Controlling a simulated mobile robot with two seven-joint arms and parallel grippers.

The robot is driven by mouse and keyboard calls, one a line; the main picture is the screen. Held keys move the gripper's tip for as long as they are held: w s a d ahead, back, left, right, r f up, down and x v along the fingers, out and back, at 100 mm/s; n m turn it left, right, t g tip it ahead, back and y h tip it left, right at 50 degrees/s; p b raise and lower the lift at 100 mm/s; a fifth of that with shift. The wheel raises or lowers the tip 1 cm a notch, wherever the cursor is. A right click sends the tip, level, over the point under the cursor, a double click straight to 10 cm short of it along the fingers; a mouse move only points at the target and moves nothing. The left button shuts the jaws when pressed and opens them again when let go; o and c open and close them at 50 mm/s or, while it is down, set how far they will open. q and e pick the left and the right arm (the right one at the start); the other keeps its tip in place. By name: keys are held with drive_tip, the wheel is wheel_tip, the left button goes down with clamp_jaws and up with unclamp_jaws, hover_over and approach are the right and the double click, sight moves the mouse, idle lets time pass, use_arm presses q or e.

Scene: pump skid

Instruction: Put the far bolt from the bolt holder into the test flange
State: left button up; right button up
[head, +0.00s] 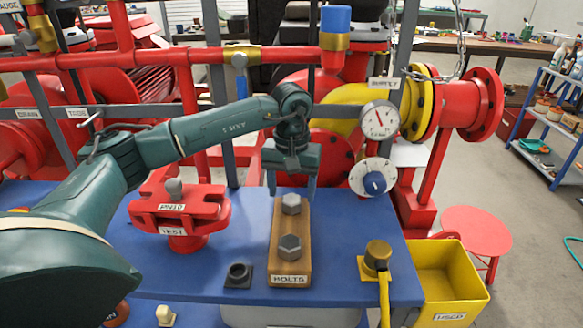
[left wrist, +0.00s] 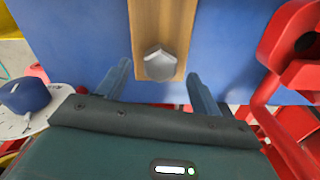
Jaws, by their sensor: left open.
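The wooden bolt holder (head: 277,262), labelled BOLTS, stands on the blue bench top with two grey hex-headed bolts. The far bolt (head: 291,204) is at its back end and the near bolt (head: 289,246) towards the front. My left gripper (head: 291,192) is open and empty, its fingers pointing down just behind and above the far bolt. In the left wrist view, a bolt head (left wrist: 159,63) lies between the two open fingers (left wrist: 157,72), with no visible contact. The red test flange (head: 190,212), labelled TEST, stands left of the holder with a grey bolt head on top.
A small dark socket block (head: 238,275) sits left of the holder. Red pipes and a gauge (head: 379,121) rise behind. Bare blue bench separates flange and holder.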

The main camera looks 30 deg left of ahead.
use_arm(q)
drive_tip(key=shift+f, duration=0.8)
drive_tip(key=shift+c, duration=0.3)
drive_tip(key=c, duration=1)
drive_tip(key=shift+r, duration=0.1)
drive_tip(key=shift+c, duration=0.2)
drive_tip(key=shift+r, duration=0.1)
drive_tip(key=shift+r+p, duration=2.25)
drive_tip(key=shift+r, duration=1.15)
